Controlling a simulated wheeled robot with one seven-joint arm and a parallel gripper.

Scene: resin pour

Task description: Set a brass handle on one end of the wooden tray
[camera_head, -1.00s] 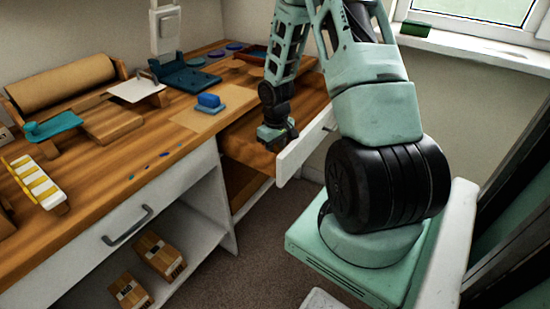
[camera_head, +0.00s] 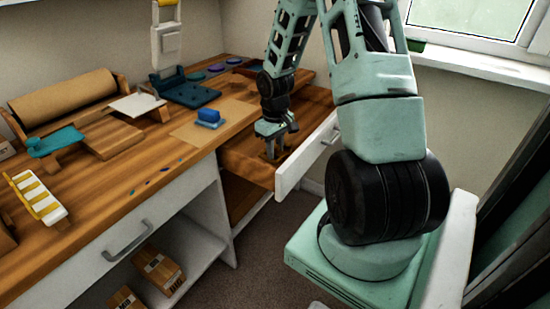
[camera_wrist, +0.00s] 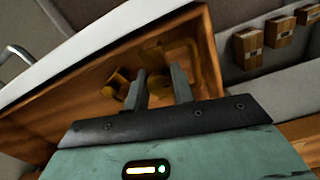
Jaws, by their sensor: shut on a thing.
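My gripper (camera_wrist: 160,72) is shut on a brass handle (camera_wrist: 192,56), partly hidden by the fingers. In the wrist view the fingers stand over the open wooden drawer, with the handle between and beyond their tips. Another brass piece (camera_wrist: 114,90) lies in the drawer to the left of the fingers. In the head view my gripper (camera_head: 276,140) is at the open drawer (camera_head: 245,157), and the handle is too small to make out. I cannot tell which piece on the bench is the wooden tray.
The drawer's white front (camera_head: 306,158) stands close to my gripper. On the bench are a blue block (camera_head: 208,117), a teal stand (camera_head: 188,90), a paper roll (camera_head: 65,96) and a white rack with yellow bars (camera_head: 36,197). The bench's front middle is mostly clear.

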